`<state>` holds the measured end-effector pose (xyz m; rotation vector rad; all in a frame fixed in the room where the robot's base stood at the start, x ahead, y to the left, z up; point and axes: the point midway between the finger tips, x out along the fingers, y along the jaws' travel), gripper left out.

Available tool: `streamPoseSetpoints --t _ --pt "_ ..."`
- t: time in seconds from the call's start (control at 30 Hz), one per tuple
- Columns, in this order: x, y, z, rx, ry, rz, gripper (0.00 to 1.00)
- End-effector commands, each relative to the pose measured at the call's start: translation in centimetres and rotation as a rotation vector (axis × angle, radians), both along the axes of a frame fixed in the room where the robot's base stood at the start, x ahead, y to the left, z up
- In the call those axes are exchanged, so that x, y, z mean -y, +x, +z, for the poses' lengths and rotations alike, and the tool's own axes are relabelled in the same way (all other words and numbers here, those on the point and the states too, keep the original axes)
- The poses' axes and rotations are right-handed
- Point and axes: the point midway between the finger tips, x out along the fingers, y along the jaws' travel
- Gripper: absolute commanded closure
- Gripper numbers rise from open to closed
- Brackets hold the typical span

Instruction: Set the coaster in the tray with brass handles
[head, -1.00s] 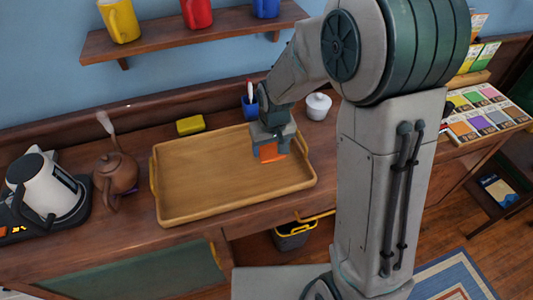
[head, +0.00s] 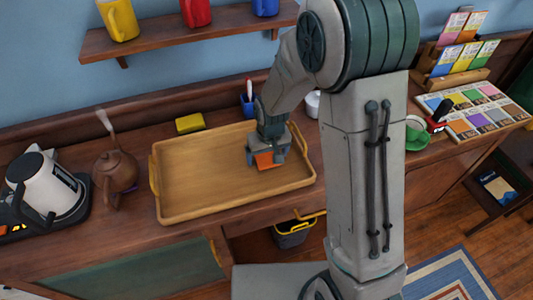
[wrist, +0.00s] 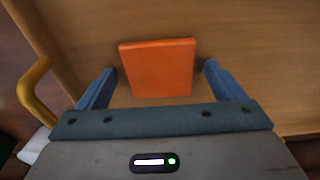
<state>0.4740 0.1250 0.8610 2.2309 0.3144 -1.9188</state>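The orange square coaster (head: 265,160) is in the wooden tray (head: 190,180), toward its right side. In the wrist view the coaster (wrist: 157,68) appears to lie on the tray floor. My gripper (head: 267,155) is low over the tray, above the coaster. In the wrist view its two blue fingers stand apart on either side of the coaster, with a gap on each side. The tray's brass handle (head: 154,176) shows at its left end, and also at the left of the wrist view (wrist: 33,88).
A white pot (head: 312,103) is partly hidden by my arm. A shelf with mugs (head: 180,37) hangs above.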

Motion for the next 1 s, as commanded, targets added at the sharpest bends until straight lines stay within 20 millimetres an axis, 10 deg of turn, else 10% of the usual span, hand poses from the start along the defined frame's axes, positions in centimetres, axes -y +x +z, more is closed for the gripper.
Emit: streamPoseSetpoints --t 0.43,1.0 --pt "0.0 0.0 1.2 0.004 0.001 0.000 0.12" --pt "0.4 -1.5 11.0 0.004 0.001 0.000 0.12"
